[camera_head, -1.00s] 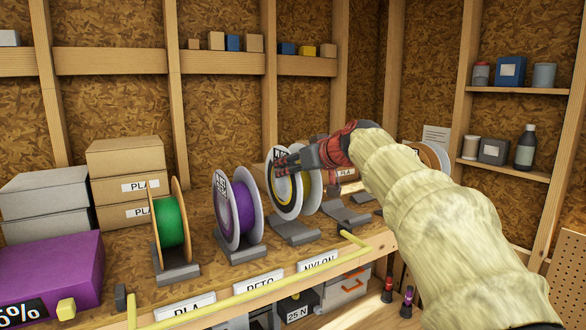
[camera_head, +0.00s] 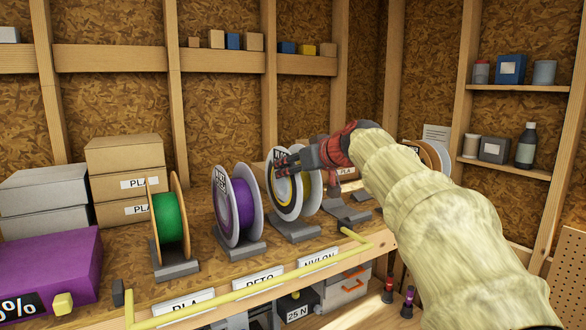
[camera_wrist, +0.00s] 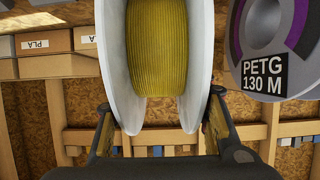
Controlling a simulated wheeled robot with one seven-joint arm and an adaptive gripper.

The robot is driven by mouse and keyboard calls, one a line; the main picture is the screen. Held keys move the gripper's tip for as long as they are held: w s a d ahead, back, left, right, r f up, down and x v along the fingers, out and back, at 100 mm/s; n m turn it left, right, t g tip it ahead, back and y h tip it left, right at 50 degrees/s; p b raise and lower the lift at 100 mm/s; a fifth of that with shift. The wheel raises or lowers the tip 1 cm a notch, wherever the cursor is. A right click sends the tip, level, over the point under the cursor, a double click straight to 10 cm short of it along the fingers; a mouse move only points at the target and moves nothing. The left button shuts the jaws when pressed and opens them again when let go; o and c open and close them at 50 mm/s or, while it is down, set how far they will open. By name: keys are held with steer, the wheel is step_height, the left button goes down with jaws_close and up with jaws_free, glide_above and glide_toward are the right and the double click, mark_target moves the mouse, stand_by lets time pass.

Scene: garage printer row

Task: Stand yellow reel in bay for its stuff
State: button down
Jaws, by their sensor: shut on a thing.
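The yellow reel (camera_head: 291,194), with white flanges and yellow filament, is upright above or on a grey cradle (camera_head: 297,231) behind the NYLON label (camera_head: 319,261). I cannot tell whether it touches the cradle. My gripper (camera_head: 284,166) is shut on the reel near its upper part. In the wrist view, the fingers (camera_wrist: 162,122) lie at the two white flanges, with the yellow winding (camera_wrist: 154,50) between them.
A purple reel (camera_head: 242,205) marked PETG (camera_wrist: 263,78) stands in the cradle to the left, and a green reel (camera_head: 170,217) further left. An empty grey cradle (camera_head: 349,211) is to the right. A yellow rail (camera_head: 255,284) runs along the front edge. Boxes (camera_head: 125,165) stand behind.

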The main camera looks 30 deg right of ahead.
steer(key=shift+f+b, duration=0.65)
steer(key=shift+b, duration=0.05)
steer(key=shift+f+b, duration=0.95)
steer(key=shift+b, duration=0.35)
stand_by(0.9)
steer(key=c, duration=0.8)
jaws_free()
steer(key=shift+c, duration=0.2)
steer(key=shift+o, duration=0.9)
steer(key=o, duration=0.4)
steer(key=shift+c, duration=0.2)
steer(key=shift+o, duration=0.4)
steer(key=v, duration=1.2)
